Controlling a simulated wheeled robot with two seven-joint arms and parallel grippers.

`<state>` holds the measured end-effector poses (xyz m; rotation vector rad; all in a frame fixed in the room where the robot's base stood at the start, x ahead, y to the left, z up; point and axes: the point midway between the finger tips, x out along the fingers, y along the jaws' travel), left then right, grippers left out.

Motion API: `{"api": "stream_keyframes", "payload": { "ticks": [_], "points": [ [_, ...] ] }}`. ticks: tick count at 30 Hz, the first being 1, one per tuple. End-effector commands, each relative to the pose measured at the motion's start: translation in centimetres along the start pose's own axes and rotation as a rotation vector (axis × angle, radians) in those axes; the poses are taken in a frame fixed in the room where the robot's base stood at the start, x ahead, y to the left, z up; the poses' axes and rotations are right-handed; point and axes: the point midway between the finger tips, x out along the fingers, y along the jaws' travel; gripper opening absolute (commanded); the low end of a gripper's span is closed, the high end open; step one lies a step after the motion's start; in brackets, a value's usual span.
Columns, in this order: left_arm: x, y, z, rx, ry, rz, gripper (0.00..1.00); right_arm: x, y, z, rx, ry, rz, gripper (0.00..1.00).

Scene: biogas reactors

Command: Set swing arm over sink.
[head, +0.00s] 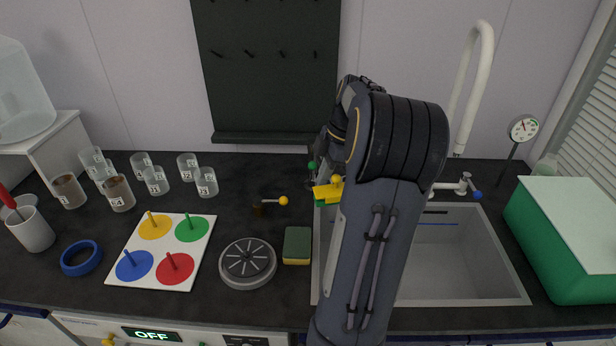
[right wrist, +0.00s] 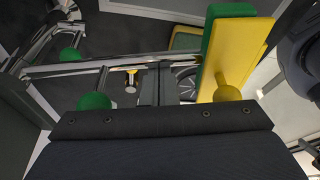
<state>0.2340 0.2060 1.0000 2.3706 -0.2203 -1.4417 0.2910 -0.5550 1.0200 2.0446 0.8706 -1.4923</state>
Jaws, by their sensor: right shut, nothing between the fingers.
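The grey sink (head: 470,262) is set in the counter at right, its left part hidden by my right arm. At its left back corner are a yellow plate with a yellow ball (head: 328,193) and a green ball (head: 312,165). The right wrist view shows the yellow plate (right wrist: 238,60), a green plate (right wrist: 212,42), metal rods (right wrist: 100,68) and green balls (right wrist: 70,54). Which part is the swing arm, I cannot tell. My right gripper (right wrist: 152,85) is shut and empty near these rods; contact is unclear. My left gripper is not in view.
A white curved spout (head: 482,75) and a tap with a blue knob (head: 476,195) stand behind the sink. A green box (head: 560,255) is at right.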

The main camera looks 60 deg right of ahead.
Motion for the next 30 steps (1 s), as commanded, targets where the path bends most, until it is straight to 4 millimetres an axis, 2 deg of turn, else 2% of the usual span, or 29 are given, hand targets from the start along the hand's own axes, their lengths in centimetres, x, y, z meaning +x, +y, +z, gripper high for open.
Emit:
{"api": "stream_keyframes", "payload": {
  "ticks": [6,12,30],
  "points": [
    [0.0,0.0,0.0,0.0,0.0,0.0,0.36,-0.5,0.0,1.7,-0.034,0.0,-0.011,0.0],
    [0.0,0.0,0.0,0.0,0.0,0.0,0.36,-0.8,0.0,2.4,-0.035,0.0,-0.01,0.0],
    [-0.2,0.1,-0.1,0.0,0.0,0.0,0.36,-1.2,0.0,2.8,-0.029,-0.01,-0.005,0.0]
  ]
}}
